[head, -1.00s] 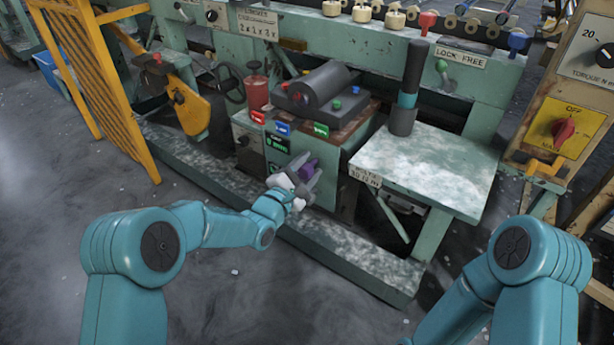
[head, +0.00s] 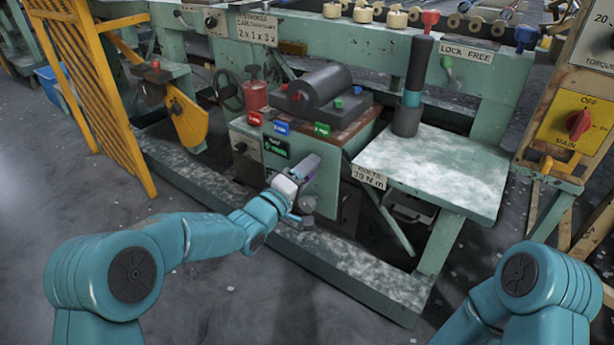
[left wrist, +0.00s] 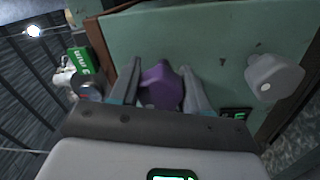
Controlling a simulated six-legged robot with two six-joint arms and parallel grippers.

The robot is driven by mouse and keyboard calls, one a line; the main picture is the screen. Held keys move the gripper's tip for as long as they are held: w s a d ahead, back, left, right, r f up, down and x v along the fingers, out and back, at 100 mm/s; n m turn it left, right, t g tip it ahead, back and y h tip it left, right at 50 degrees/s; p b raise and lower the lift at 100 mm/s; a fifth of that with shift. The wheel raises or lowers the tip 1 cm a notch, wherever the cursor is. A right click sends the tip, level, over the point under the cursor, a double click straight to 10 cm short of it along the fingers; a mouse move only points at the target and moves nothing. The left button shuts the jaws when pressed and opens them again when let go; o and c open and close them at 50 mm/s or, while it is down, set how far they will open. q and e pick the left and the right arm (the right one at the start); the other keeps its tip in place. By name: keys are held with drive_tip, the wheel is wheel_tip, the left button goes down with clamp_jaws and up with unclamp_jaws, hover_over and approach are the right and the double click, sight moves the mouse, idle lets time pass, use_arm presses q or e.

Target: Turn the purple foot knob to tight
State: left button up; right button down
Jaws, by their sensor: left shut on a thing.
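The purple foot knob (left wrist: 161,88) sits on the teal face of the machine cabinet and shows between my left gripper's two grey fingers in the left wrist view. My left gripper (head: 306,187) is shut on it, low at the front of the cabinet (head: 325,184). In the head view the gripper hides most of the knob, with only a little purple showing. Only my right arm shows at the right, and its gripper is out of view.
A grey knob (left wrist: 275,77) sits beside the purple one. A green display (head: 276,147) is above the gripper. A pale table (head: 440,175) with a "BOLTS 20 N m" tag stands to the right. A long base beam (head: 350,270) runs below, with open floor in front.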

use_arm(q)
drive_tip(key=m+b, duration=0.1)
drive_tip(key=m, duration=0.4)
drive_tip(key=shift+m+g+h+b, duration=0.4)
drive_tip(key=shift+m+g+b, duration=0.1)
drive_tip(key=shift+m, duration=1.8)
use_arm(e)
drive_tip(key=shift+w+d+f+t, duration=0.1)
drive_tip(key=shift+w+f+t, duration=0.05)
drive_tip(key=shift+w+f, duration=0.35)
drive_tip(key=shift+w+d+f+t, duration=0.15)
drive_tip(key=shift+w+f, duration=0.15)
drive_tip(key=shift+f, duration=0.3)
use_arm(q)
drive_tip(key=shift+r, duration=0.1)
drive_tip(key=o, duration=1)
drive_tip(key=shift+o, duration=0.2)
drive_tip(key=p+v, duration=0.4)
drive_tip(key=v, duration=1.2)
use_arm(e)
drive_tip(key=shift+g, duration=0.7)
drive_tip(key=s+r, duration=0.3)
drive_tip(key=r, duration=0.1)
drive_tip(key=shift+a+r, duration=0.1)
drive_tip(key=shift+a, duration=0.25)
